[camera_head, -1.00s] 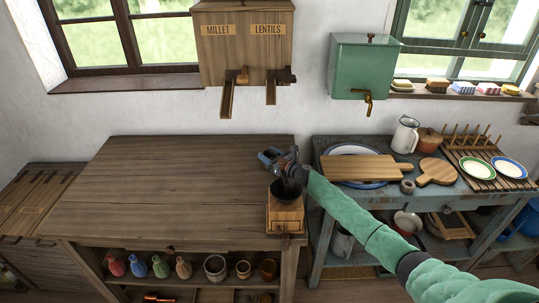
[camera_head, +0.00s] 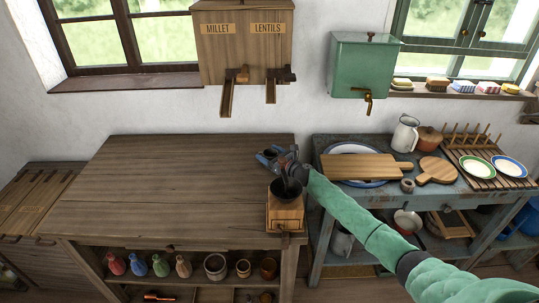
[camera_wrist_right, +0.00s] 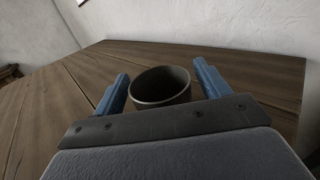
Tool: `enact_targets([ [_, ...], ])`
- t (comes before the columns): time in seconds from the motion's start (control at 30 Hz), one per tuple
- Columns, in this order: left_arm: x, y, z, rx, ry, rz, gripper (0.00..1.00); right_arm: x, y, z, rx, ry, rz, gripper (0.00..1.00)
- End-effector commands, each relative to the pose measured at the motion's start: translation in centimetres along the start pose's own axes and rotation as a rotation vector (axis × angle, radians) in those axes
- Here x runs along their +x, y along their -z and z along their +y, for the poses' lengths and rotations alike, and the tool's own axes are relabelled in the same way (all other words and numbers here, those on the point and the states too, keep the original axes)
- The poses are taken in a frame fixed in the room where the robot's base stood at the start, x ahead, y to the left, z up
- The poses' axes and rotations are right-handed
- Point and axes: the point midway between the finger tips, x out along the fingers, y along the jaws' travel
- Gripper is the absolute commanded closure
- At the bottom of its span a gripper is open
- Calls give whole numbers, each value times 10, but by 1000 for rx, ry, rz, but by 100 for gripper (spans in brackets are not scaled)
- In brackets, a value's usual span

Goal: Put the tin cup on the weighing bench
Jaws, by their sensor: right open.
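A dark grey tin cup (camera_wrist_right: 161,87) stands upright between the two blue fingers of my right gripper (camera_wrist_right: 162,92) in the right wrist view. Gaps show on both sides of the cup, and its lower front is hidden by the gripper body. The gripper is open around it, low over the wooden bench (camera_head: 150,185). In the head view my right gripper (camera_head: 266,157) is at the bench's back right, and I cannot make out the cup there. This bench, below the millet and lentils bin, seems to be the weighing bench. My left gripper is not in view.
A wooden grinder (camera_head: 285,212) with a dark bowl stands at the bench's front right, close below my right forearm. The millet and lentils bin (camera_head: 245,55) hangs on the wall behind. A blue-grey table (camera_head: 327,188) with boards and plates stands right. The bench's left and middle are clear.

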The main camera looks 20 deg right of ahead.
Motion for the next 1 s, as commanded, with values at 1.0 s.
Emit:
enact_targets([
  [1.0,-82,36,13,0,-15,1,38,-120,-2,0,0,0,0,25],
])
